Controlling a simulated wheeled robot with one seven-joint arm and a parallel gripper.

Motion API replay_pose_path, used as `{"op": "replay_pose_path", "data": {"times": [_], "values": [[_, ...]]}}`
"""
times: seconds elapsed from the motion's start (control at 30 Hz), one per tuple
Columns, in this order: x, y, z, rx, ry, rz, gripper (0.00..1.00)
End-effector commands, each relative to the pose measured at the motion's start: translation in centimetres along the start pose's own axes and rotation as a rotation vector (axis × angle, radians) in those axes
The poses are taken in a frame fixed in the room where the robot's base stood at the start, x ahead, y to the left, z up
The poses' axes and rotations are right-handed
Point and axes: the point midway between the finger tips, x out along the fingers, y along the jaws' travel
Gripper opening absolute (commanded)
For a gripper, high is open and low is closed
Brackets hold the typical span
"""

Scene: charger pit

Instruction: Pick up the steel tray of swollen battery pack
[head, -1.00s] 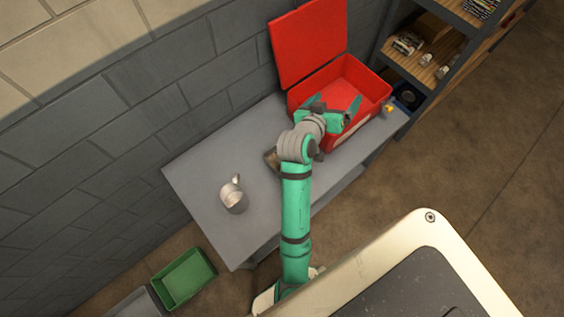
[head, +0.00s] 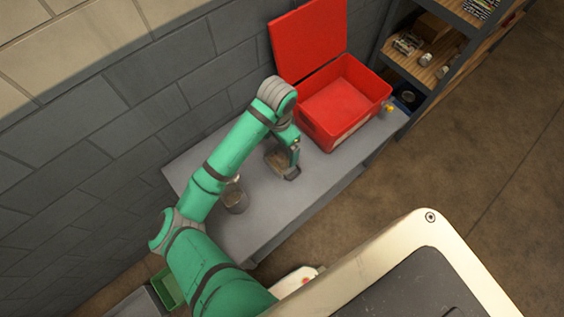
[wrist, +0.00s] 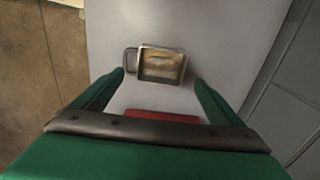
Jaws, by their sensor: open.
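The steel tray (wrist: 162,64) shows in the wrist view as a small rectangular metal tray with a loop handle on its left side. Inside it lies a tan-brown swollen battery pack (wrist: 161,62). In the head view the tray (head: 279,162) sits on the grey bench, partly hidden by my gripper. My gripper (wrist: 160,78) is open and empty, its two green fingers spread to either side of the near end of the tray. It points down over the bench, and in the head view it (head: 291,174) hangs at the tray's right side. I cannot tell whether it touches the tray.
An open red box (head: 345,100) with its lid up stands at the bench's far right. A metal mug (head: 235,203) stands left of the tray, partly behind my arm. A yellow item (head: 388,109) lies by the box. The bench (head: 275,215) is clear in front.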

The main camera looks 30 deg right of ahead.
Motion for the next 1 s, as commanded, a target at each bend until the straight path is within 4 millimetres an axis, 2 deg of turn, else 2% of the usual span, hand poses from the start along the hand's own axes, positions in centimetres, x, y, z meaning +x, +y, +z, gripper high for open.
{"op": "replay_pose_path", "data": {"times": [0.33, 0.57, 0.9, 1.0], "values": [[4.4, -0.1, 0.4, 0.001, -0.016, 0.0, 0.91], [5.9, -0.1, 0.3, 0.003, -0.015, 0.0, 0.91], [10.1, -0.4, -0.3, 0.002, -0.015, 0.0, 0.91], [10.6, -0.4, -0.4, 0.003, -0.013, -0.001, 0.91]]}}
